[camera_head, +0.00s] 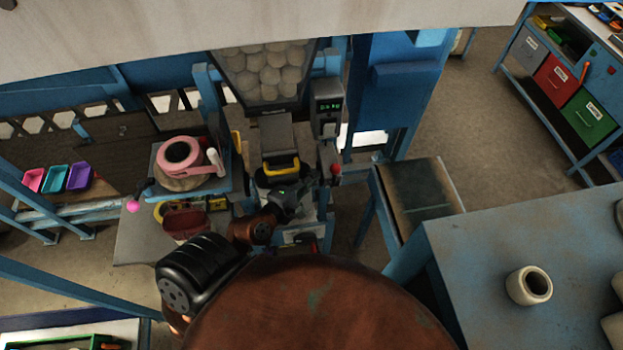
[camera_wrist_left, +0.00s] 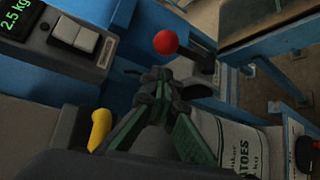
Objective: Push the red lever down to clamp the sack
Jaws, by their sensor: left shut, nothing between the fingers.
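The red lever's ball knob (camera_head: 335,169) shows just right of my left gripper (camera_head: 303,187) in the head view. In the left wrist view the red knob (camera_wrist_left: 165,42) stands beyond the closed fingertips (camera_wrist_left: 155,85), with a visible gap in the picture; I cannot tell the true distance. My left gripper is shut and empty. The white sack (camera_wrist_left: 245,145) with printed lettering shows in the wrist view below and right of the fingers, partly hidden by them. My right gripper is not in view.
A scale display (camera_head: 329,103) and a yellow handle (camera_head: 282,168) are close to the gripper. A hopper of potatoes (camera_head: 268,78) is above. A dark-topped stand (camera_head: 418,190) is to the right, and a pink tape dispenser (camera_head: 185,158) to the left.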

